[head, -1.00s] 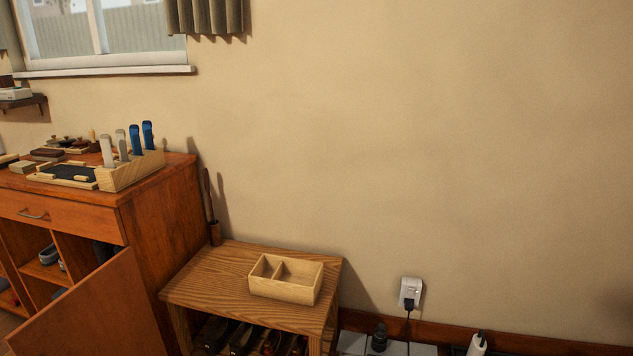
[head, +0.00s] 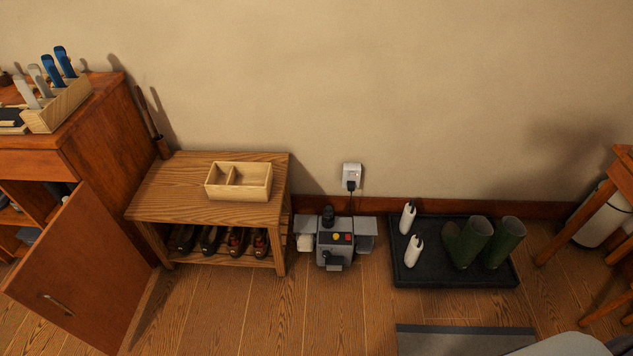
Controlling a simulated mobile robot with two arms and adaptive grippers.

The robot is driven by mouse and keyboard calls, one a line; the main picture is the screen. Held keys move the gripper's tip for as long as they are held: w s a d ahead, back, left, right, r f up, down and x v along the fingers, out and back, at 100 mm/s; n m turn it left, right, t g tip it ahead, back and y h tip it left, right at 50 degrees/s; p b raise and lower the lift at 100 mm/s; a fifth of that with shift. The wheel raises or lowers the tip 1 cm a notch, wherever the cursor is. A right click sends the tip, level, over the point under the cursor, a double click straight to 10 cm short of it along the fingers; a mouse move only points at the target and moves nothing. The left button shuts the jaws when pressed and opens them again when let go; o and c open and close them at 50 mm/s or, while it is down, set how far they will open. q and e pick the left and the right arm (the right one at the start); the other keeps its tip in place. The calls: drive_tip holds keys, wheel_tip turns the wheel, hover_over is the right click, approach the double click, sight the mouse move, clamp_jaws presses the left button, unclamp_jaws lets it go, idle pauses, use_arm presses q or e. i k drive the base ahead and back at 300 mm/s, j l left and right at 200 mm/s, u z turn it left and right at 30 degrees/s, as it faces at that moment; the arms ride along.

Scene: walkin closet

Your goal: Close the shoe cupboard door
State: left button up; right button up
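The shoe cupboard (head: 100,145) is reddish-brown wood and stands at the left edge of the head view, partly cut off. Its door (head: 85,270) stands open, swung out into the room over the floor. A metal handle (head: 58,304) sits low on the door's visible face. Shelves with shoes (head: 20,236) show in the open part behind the door. Neither of my grippers shows in the head view.
A low wooden bench (head: 190,205) with shoes beneath and a divided box (head: 240,196) on top stands right of the cupboard. Further right are a shoe-polishing machine (head: 335,245) and a black tray (head: 400,272) with green boots (head: 470,240). Wooden floor before the bench is clear.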

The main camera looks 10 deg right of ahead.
sight(83, 276)
drive_tip(key=u, duration=1.3)
